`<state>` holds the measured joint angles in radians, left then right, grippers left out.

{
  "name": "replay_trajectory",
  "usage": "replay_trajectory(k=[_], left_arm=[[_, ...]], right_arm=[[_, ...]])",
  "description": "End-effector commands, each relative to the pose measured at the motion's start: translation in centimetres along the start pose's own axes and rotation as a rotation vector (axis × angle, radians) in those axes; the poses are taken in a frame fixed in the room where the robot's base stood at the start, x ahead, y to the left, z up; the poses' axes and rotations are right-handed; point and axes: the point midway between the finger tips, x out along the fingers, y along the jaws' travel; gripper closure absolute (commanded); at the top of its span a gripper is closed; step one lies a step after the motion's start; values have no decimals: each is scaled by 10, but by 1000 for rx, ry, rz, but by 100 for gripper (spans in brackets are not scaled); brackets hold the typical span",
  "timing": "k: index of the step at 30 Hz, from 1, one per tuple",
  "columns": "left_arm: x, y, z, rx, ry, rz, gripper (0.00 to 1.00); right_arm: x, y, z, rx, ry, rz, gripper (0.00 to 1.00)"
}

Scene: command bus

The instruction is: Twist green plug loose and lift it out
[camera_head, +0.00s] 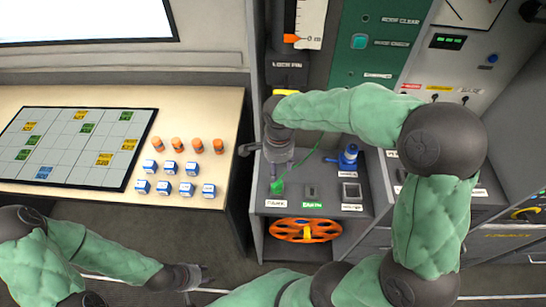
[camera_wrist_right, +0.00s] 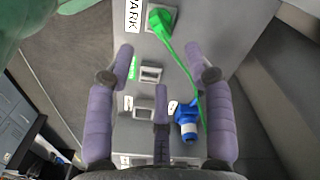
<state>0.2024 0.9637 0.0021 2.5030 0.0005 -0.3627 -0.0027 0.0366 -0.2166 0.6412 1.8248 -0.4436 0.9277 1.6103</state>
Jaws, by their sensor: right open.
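The green plug (camera_wrist_right: 162,22) sits in a socket marked PARK at the top of the wrist view, and a thin green cable runs from it toward the blue connector. In the head view the green plug (camera_head: 277,187) shows at the front left of the grey console. My right gripper (camera_wrist_right: 160,58) is open and empty, its purple fingers spread above the panel. The plug lies beyond the fingertips, apart from them. In the head view my right gripper (camera_head: 278,160) is just behind the plug. My left gripper (camera_head: 204,276) is low at the left, away from the console; its jaws are too small to read.
A blue connector (camera_head: 348,157) stands at the console's right, and two other sockets (camera_head: 312,192) (camera_head: 351,192) are to the right of the plug. An orange reel (camera_head: 305,230) is below. A table (camera_head: 222,120) with a grid board and small blocks stands left.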

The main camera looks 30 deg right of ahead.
Motion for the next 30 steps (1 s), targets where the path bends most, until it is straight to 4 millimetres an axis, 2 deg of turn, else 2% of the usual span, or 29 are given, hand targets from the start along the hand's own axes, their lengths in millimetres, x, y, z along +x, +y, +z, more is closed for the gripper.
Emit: replay_trajectory(k=[12,18,24,30], left_arm=[[23,-8,0,0,-1,0,60],[31,-11,-1,0,-1,0,60],[34,-12,-1,0,-1,0,60],[34,-12,-1,0,-1,0,60]], right_arm=[[67,1,0,-1,-2,4,47],[92,1,0,-2,-1,3,47],[103,0,0,-1,-1,1,47],[104,0,0,-1,-1,0,47]])
